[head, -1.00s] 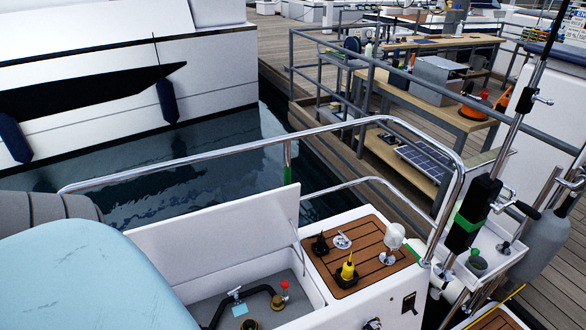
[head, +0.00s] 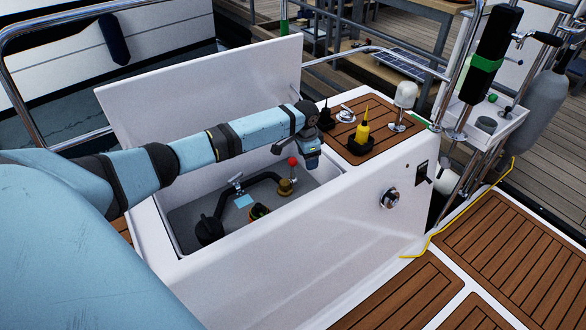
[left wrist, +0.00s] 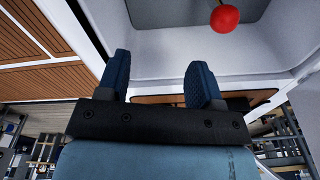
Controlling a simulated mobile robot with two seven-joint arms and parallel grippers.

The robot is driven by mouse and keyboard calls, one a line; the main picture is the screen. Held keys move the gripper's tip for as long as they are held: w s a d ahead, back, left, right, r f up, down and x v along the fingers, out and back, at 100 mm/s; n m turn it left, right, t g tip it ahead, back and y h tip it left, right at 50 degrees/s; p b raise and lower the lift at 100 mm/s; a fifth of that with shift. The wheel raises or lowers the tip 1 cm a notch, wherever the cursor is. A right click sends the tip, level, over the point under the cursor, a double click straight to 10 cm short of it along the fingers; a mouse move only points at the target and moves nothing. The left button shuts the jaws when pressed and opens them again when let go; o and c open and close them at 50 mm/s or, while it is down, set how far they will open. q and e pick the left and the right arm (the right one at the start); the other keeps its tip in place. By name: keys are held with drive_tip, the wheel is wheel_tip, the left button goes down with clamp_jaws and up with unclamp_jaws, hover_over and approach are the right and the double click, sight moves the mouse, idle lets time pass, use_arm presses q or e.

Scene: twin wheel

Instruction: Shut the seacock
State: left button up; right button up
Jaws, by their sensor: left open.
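The seacock is a brass valve (head: 286,187) on a black hose inside the open locker. Its lever stands up and ends in a red ball (head: 293,161). The ball also shows in the left wrist view (left wrist: 225,18), near the top edge and beyond the fingers. My left gripper (head: 313,163) points down at the right end of the locker, just right of the red ball in the head view. In the left wrist view its two blue fingers (left wrist: 160,75) are apart with nothing between them. My right gripper is not in view.
The white locker lid (head: 205,90) stands open behind my left arm. The locker (head: 190,225) also holds a dark round part and a pale blue tag. A teak top (head: 385,140) with a yellow bottle (head: 362,127) and fittings adjoins on the right. A chrome rail rises beyond.

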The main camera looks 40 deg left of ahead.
use_arm(q)
wheel_tip(320, 180, up, 3)
drive_tip(key=n+g+b, duration=0.1)
drive_tip(key=b, duration=0.2)
hover_over(293, 165)
drive_tip(key=w+a, duration=0.1)
wheel_tip(293, 165, down, 13)
drive_tip(key=b, duration=0.5)
drive_tip(key=shift+w+b, duration=0.15)
drive_tip(key=shift+b, duration=0.15)
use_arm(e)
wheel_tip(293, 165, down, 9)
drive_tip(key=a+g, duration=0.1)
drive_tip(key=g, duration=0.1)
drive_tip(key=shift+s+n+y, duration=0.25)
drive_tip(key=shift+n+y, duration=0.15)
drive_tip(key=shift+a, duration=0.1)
